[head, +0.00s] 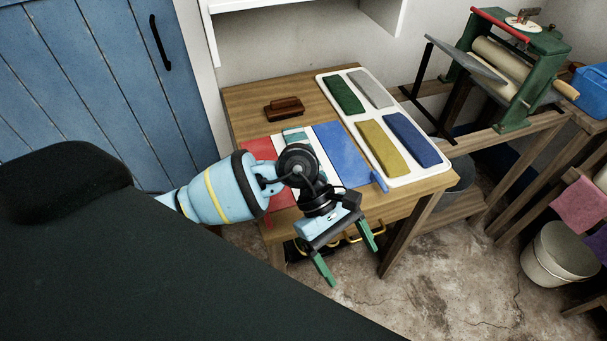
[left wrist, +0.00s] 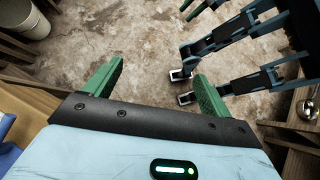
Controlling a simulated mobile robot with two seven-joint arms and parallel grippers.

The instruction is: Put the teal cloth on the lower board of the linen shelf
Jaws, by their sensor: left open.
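A small teal patch (head: 294,135), likely the teal cloth, shows on the table behind my left arm, between red and blue panels; the arm hides most of it. My left gripper (head: 345,253) is open and empty, past the table's front edge above the floor, well apart from the cloth. In the left wrist view its green fingers (left wrist: 157,72) are spread over bare floor. A white shelf unit (head: 262,5) stands at the back, only its bottom part in view; I cannot tell if it is the linen shelf. My right gripper is not clearly seen.
A white tray (head: 350,112) with several folded cloths lies on the table's right (head: 240,100). A brown brush (head: 284,108) stands at the back. Beside my arm are a red panel (head: 258,149) and a blue panel (head: 341,152). A green mangle (head: 520,85) and white bucket (head: 552,255) stand right.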

